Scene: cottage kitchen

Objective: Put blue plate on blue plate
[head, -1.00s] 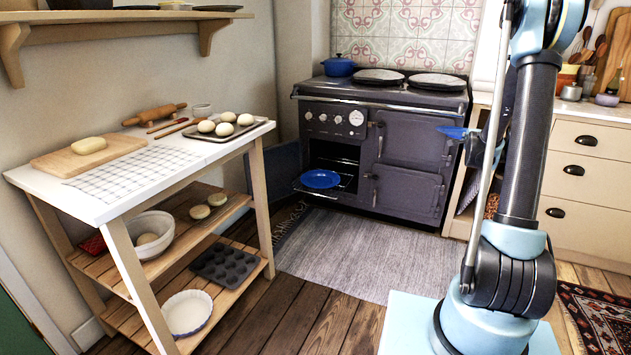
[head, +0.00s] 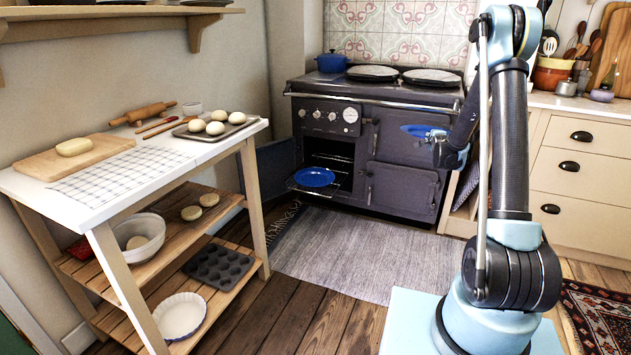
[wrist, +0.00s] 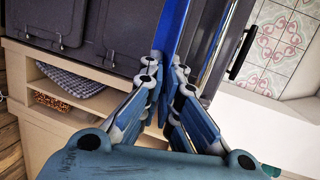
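One blue plate (head: 314,176) lies flat on the pulled-out rack of the open oven, in the head view. A second blue plate (head: 418,130) is in my gripper (head: 436,137), held in the air in front of the stove, right of and higher in the picture than the first plate. In the wrist view, the held plate (wrist: 174,30) shows nearly edge-on. My gripper's fingers (wrist: 165,74) are closed on its rim from both sides. The plate on the rack is not seen in the wrist view.
The dark stove (head: 378,150) has its oven door (head: 277,168) swung open at the left. A blue pot (head: 331,62) stands on top. A grey rug (head: 350,250) lies in front. A white-topped work table (head: 130,178) with baking things stands left.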

